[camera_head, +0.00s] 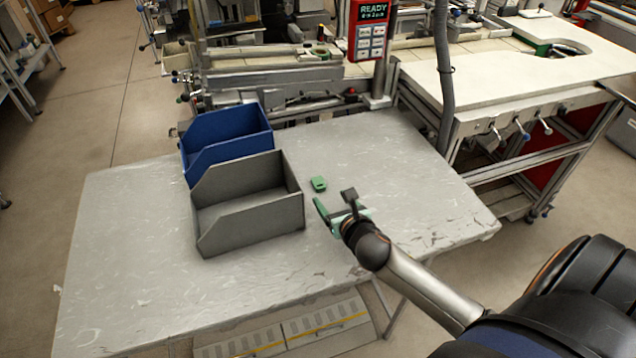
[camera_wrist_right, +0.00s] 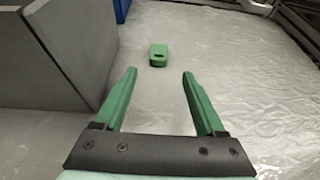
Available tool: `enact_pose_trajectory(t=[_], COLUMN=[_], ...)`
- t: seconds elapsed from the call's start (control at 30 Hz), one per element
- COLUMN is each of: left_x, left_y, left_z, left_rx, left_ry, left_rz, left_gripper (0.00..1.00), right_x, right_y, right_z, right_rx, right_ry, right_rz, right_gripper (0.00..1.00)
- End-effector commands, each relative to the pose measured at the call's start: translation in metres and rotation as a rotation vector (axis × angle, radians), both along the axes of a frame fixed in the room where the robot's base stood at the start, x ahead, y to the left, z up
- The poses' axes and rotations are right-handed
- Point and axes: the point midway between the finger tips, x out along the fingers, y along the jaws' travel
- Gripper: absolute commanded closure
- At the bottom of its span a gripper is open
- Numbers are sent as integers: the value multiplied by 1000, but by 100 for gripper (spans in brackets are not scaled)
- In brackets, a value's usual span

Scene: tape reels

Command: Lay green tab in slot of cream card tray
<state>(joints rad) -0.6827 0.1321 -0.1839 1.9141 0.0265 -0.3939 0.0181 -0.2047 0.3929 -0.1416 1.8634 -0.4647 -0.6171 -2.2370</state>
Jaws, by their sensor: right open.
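A small green tab (camera_head: 319,184) lies flat on the grey table, right of the grey bin. In the right wrist view the green tab (camera_wrist_right: 158,55) is ahead of the fingertips, roughly centred between them, with a dark slot-like mark on it. My right gripper (camera_head: 335,201) is open and empty, just short of the tab and apart from it. Its two green fingers (camera_wrist_right: 158,74) are spread wide in the wrist view. I see no cream card tray that I can make out in either view. My left gripper is not in view.
A grey open bin (camera_head: 270,213) stands left of my right gripper, with a blue bin (camera_head: 228,150) behind it. The grey table (camera_head: 130,262) is clear at left and right. Machinery and a red READY panel (camera_head: 371,30) stand behind the table.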

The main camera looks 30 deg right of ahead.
Motion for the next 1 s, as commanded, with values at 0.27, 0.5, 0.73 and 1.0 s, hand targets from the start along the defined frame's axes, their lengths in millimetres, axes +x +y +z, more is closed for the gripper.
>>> enact_pose_trajectory(t=[0.27,0.5,0.73,1.0], left_x=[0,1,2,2], left_y=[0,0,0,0], left_z=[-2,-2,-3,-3], left_rx=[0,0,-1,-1], left_ry=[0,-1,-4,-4], left_rz=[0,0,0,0], left_gripper=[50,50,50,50], right_x=[20,53,67,66], right_y=[-5,-10,-14,-14], right_z=[-7,-13,-19,-19], right_rx=[1,4,2,1], right_ry=[-1,-1,-1,0], right_rz=[0,-2,0,1], right_gripper=[28,28,28,34])
